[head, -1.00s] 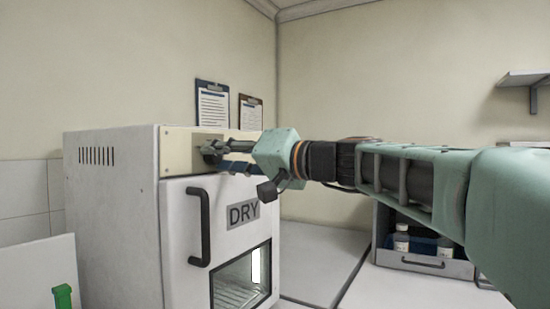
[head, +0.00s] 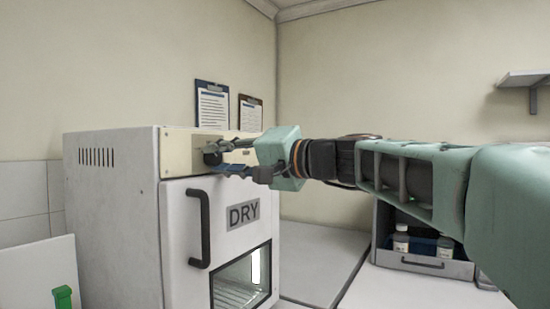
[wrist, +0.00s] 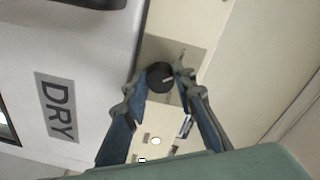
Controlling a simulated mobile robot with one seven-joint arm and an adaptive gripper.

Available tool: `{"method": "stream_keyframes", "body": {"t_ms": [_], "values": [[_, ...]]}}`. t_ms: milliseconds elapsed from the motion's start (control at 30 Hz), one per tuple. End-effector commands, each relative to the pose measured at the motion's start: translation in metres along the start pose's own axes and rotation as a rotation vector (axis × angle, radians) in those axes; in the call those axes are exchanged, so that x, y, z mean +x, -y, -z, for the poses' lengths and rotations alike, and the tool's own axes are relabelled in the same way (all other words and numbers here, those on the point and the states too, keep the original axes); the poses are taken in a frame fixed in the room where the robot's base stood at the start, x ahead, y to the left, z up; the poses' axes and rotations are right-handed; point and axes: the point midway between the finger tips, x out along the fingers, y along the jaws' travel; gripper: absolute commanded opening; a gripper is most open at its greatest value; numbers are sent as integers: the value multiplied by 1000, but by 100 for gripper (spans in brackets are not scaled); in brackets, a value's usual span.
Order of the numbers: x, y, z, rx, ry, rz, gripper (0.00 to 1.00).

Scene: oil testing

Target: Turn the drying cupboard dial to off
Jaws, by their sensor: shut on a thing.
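The drying cupboard (head: 115,205) is a white box with a DRY label and a cream control panel (head: 178,152) along its top front. The round black dial (wrist: 160,76) has a pale pointer line, which points right in the wrist view. In the head view the dial (head: 211,156) is partly covered by my fingers. My gripper (wrist: 158,80) is shut on the dial, with one fingertip on each side of it. In the head view my gripper (head: 218,156) reaches in from the right, one finger above the other.
The cupboard door has a black handle (head: 204,228) below the panel and a lit window. Two clipboards (head: 212,105) hang on the wall behind. A grey rack with bottles (head: 400,240) stands at the right. A green object (head: 62,296) is at the lower left.

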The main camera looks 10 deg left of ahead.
Motion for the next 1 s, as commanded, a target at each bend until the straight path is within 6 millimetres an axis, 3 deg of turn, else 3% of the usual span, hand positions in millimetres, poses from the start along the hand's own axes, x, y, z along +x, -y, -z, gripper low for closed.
{"method": "stream_keyframes", "body": {"t_ms": [600, 1000], "values": [[0, 5, 3, 535, 25, -21, 0], [0, 4, 3, 690, 32, -27, 0]]}}
